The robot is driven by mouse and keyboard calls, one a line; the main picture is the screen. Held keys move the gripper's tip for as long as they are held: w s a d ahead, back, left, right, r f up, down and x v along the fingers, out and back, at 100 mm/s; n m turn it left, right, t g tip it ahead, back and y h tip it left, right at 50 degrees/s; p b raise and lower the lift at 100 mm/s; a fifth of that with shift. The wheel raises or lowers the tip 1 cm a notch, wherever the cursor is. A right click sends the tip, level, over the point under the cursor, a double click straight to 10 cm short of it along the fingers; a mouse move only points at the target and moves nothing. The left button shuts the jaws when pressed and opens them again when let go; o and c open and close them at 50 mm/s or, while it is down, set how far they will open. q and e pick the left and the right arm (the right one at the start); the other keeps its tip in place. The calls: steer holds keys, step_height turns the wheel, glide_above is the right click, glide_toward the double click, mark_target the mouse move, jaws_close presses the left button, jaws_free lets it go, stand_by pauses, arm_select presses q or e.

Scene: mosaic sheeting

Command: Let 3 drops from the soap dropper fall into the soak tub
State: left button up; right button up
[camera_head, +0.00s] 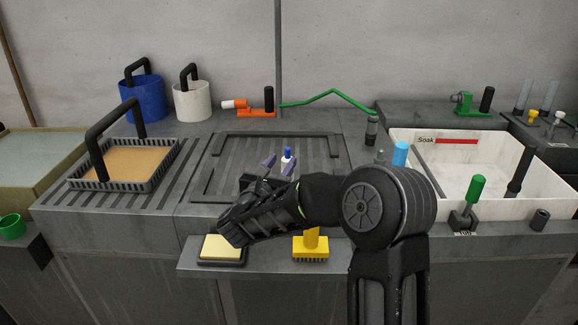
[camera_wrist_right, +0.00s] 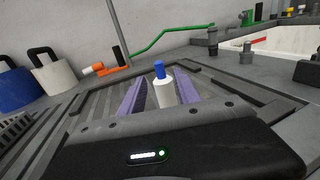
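A small white bottle with a blue cap, which looks like the soap dropper (camera_head: 287,160), stands upright on the ribbed board in the middle of the counter. My right gripper (camera_head: 279,168) is at the bottle, its two purple fingers apart. In the right wrist view the dropper (camera_wrist_right: 164,94) shows between the open fingers (camera_wrist_right: 160,88), with narrow gaps seeming to remain at its sides. The white soak tub (camera_head: 466,139), with a "Soak" label, is at the right. My left gripper is not in view.
The ribbed board has a raised dark frame (camera_head: 280,134). A yellow sponge (camera_head: 222,248) and yellow brush (camera_head: 311,250) lie on the front ledge. A tray (camera_head: 165,170) is left.

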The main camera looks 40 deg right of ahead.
steer(key=shift+x, duration=1.35)
steer(key=p+x, duration=0.2)
steer(key=x, duration=0.2)
steer(key=shift+w+d, duration=0.15)
steer(key=shift+d, duration=0.15)
steer(key=shift+w+d, duration=0.1)
steer(key=shift+d, duration=0.15)
steer(key=shift+a, duration=0.1)
steer(key=c, duration=0.7)
steer(key=shift+f, duration=0.1)
jaws_close()
